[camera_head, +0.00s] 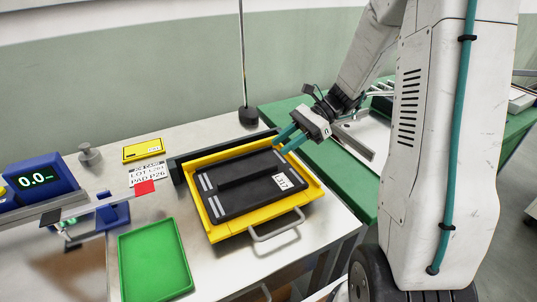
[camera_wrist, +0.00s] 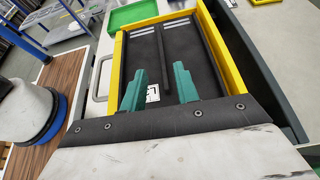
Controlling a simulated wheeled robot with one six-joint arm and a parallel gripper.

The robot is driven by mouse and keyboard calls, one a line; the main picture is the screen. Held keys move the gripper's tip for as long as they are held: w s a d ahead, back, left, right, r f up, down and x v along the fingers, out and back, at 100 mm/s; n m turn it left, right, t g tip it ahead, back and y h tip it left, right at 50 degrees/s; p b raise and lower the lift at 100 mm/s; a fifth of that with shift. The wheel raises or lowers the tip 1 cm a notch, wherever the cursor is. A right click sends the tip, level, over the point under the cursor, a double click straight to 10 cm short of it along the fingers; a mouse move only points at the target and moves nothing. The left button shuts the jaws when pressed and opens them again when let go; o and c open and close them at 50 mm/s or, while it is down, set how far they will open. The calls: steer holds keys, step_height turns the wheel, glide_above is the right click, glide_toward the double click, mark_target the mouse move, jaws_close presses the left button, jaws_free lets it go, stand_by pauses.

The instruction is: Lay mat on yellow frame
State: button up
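A black rectangular panel (camera_head: 243,191), which looks like the mat, lies inside the yellow frame (camera_head: 304,198) on the light table. The panel (camera_wrist: 190,55) and the yellow frame (camera_wrist: 118,50) also show in the wrist view. My gripper (camera_head: 286,139) is at the frame's far right corner. Its teal fingers stand apart with nothing seen between them in the wrist view (camera_wrist: 160,84). I cannot tell whether the fingers touch the panel or frame.
A metal handle (camera_head: 277,228) sticks out at the frame's front. A dark rail (camera_head: 205,154) runs behind it. A green tray (camera_head: 155,262) lies at front left. A thin pole (camera_head: 243,70) on a black base stands behind. A blue display (camera_head: 40,181) is at far left.

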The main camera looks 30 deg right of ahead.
steer(key=shift+v, duration=1.1)
steer(key=s+a+r+n+g+h, duration=0.2)
steer(key=s+a+r+n+h, duration=0.5)
steer(key=s, duration=0.3)
steer(key=s+r+n+t+h, duration=0.2)
steer(key=s+n+h, duration=0.3)
steer(key=s+n, duration=0.6)
steer(key=shift+s+t+h, duration=0.4)
steer(key=shift+s+t, duration=0.1)
steer(key=shift+t, duration=0.2)
steer(key=shift+o, duration=0.2)
steer(key=shift+a+r, duration=0.1)
steer(key=shift+a, duration=0.05)
